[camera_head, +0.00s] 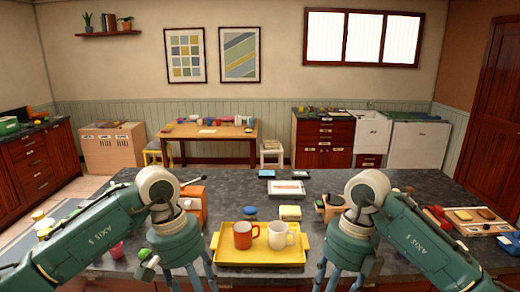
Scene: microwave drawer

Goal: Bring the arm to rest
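My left gripper (188,276) hangs down over the near counter, left of a yellow tray. Its fingers are spread apart with nothing seen between them. My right gripper (342,278) hangs down to the right of the tray, also with its fingers apart and empty. The lower ends of the fingers run close to or past the bottom edge of the view. Both green arms reach in from the lower corners and bend down at the wrists. The yellow tray (228,258) holds a red mug (242,236) and a white mug (278,236).
A table (215,133) and cabinets (322,140) stand farther back.

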